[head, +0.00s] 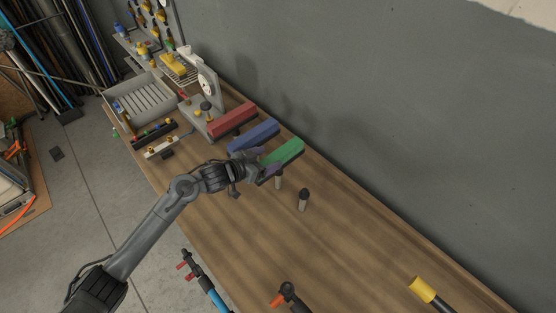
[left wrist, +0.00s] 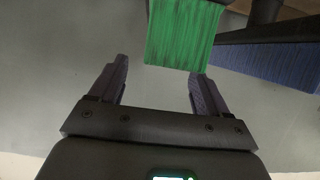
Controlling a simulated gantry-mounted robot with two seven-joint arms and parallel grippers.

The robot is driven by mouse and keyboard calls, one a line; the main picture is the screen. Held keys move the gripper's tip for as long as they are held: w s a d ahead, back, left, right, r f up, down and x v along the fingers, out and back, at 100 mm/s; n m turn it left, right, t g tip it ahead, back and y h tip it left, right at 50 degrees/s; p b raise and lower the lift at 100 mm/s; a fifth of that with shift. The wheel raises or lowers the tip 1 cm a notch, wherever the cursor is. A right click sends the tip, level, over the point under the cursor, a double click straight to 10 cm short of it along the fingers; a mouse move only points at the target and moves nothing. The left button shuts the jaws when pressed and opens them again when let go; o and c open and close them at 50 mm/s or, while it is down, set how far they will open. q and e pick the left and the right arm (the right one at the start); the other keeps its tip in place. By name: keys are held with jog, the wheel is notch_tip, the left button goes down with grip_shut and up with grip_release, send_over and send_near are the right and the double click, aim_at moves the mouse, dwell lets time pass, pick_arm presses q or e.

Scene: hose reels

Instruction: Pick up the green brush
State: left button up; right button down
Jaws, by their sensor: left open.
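The green brush (head: 288,151) is the nearest of three coloured brushes in a row at the table's wall side. My left gripper (head: 268,168) is at its near left end in the head view, partly covering that end. In the left wrist view the green bristles (left wrist: 184,36) fill the top middle, and the open fingers (left wrist: 160,74) point toward them. The lower bristle edge lies about level with the fingertips, with no clear contact. The brush's handle is not clear. My right gripper is not in view.
The blue brush (head: 254,135) is close beside the green one and also shows in the left wrist view (left wrist: 270,62). The red brush (head: 232,120) lies beyond it. Two small upright posts, one dark-topped (head: 303,199), stand nearby. The table's middle (head: 330,245) is clear.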

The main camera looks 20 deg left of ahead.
aim_at(277, 155)
pick_arm(q)
jog(key=shift+x, duration=2.2)
jog(key=shift+a, duration=0.1)
jog(key=c, duration=1.3)
jog(key=shift+o, duration=0.2)
